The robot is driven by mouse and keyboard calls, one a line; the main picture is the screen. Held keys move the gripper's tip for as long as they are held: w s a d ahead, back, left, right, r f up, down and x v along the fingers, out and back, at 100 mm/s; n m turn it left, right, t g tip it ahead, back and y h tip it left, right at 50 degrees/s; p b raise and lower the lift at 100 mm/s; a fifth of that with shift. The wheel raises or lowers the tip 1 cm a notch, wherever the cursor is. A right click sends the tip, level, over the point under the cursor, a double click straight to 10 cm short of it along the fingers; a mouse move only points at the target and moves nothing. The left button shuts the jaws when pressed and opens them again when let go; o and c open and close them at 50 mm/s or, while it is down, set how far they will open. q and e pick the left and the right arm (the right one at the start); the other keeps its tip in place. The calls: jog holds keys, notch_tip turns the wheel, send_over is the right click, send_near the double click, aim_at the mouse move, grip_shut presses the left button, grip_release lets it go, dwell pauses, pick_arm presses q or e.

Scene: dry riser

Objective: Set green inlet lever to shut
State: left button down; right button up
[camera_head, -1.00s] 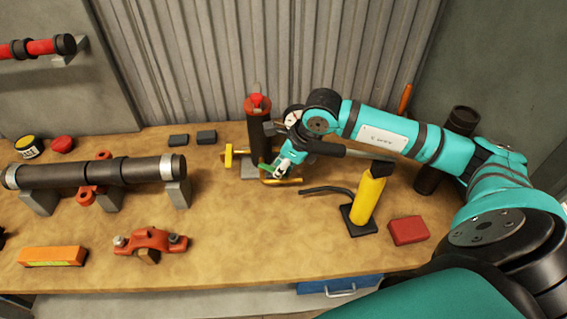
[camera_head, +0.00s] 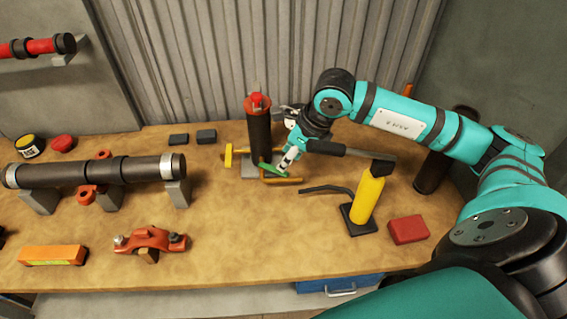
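The green inlet lever (camera_head: 272,170) is at the foot of a dark upright riser pipe (camera_head: 259,137) with a red top. It slants from the pipe foot down to the right. My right gripper (camera_head: 287,164) comes in from the right, with its fingertips at the lever's right end. They look in contact with it, but the gap between the fingers is too small to make out. Yellow parts (camera_head: 228,156) stick out left of the pipe foot, and a yellow-orange bar lies just below the lever. My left gripper is not in view.
A yellow hand pump (camera_head: 368,194) with a dark handle stands below my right forearm, beside a red block (camera_head: 409,230). A dark horizontal pipe (camera_head: 100,171) rests on grey supports at left. A red-orange clamp (camera_head: 150,240) lies in front.

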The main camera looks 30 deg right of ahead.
jog(key=v, duration=0.7)
jog(key=shift+r, duration=0.25)
jog(key=shift+c, duration=1.1)
jog(key=shift+w+d+f+n+b, duration=0.15)
jog(key=shift+f+n+b, duration=0.15)
jog(key=shift+f+b, duration=0.15)
jog(key=shift+c, duration=1)
jog(key=w+f+n+g+b, duration=0.1)
jog(key=n+b, duration=0.1)
jog(key=w+f+n+g+b, duration=0.1)
jog(key=w+f+n+b, duration=0.1)
jog(key=n+b, duration=0.1)
jog(key=w+d+f+n+g+b, duration=0.1)
jog(key=n+b, duration=0.2)
jog(key=shift+w+d+f, duration=0.15)
jog(key=shift+w+f, duration=0.1)
grip_shut()
jog(key=f+n+b, duration=0.2)
jog(key=n, duration=0.1)
jog(key=f+n+g+b, duration=0.1)
jog(key=f+n, duration=0.1)
jog(key=n, duration=0.1)
jog(key=f+n+g+b, duration=0.1)
jog(key=f+n+b, duration=0.1)
jog(key=n, duration=0.1)
jog(key=shift+w+f+b, duration=0.3)
